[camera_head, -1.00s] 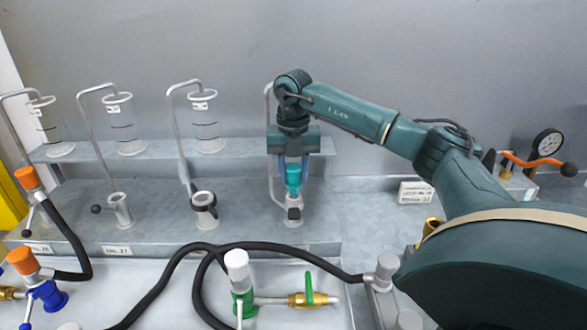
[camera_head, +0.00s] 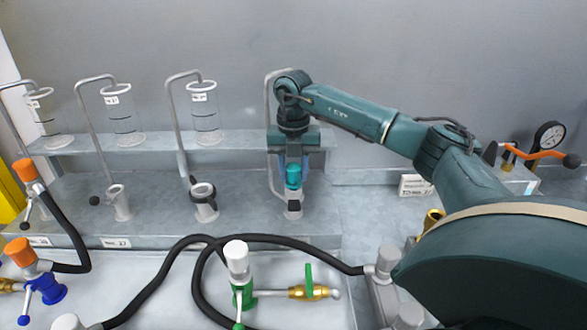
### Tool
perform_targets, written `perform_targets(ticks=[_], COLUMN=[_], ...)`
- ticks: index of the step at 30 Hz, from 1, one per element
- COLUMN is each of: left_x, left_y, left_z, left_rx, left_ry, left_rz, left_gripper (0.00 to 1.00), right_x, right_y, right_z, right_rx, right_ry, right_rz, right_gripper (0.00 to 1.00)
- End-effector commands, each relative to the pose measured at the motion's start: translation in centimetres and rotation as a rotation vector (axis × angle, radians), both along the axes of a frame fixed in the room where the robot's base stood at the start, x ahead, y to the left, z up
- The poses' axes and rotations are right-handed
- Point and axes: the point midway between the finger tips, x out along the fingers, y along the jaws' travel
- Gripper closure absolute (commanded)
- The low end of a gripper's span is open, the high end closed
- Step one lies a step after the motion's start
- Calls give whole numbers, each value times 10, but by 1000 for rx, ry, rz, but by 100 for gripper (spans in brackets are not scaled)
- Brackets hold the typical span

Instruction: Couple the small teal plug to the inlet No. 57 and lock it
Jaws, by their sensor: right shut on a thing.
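The small teal plug (camera_head: 293,176) is upright between the fingers of my right gripper (camera_head: 293,170), which is shut on it. The gripper points straight down from above. The plug is right over the rightmost inlet (camera_head: 293,208) on the grey rack. That inlet is a short grey stub with a dark part near its top. I cannot tell whether plug and inlet touch. The inlet's number is not readable, and part of its bent pipe is hidden behind the gripper. My left gripper is not in view.
The rack step (camera_head: 150,222) carries other inlets (camera_head: 203,200) with clear cylinders (camera_head: 205,112) above. A black hose (camera_head: 160,285) loops in front. A white-and-green fitting (camera_head: 240,275) with a brass valve stands at the front. A gauge (camera_head: 549,137) and orange lever are at right.

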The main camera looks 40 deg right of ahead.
Motion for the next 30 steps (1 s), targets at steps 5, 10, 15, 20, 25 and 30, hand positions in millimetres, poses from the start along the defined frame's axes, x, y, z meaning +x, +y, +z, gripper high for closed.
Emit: perform_targets(ticks=[5, 10, 15, 20, 25, 30], left_x=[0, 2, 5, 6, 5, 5], left_y=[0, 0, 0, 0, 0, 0], left_z=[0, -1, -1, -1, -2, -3], left_rx=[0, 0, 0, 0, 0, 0], left_ry=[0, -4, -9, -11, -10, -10], left_rz=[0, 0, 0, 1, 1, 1], left_gripper=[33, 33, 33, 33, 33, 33], right_x=[0, 0, 0, 0, 0, 0], right_y=[0, 0, 0, 0, 0, 0], right_z=[-1, -3, -5, -7, -9, -11], right_rx=[0, 0, 0, 0, 0, 0], right_ry=[0, 0, 0, 0, 0, 0], right_rz=[0, 0, 0, 0, 0, 0], right_gripper=[88, 88, 88, 88, 88, 88])
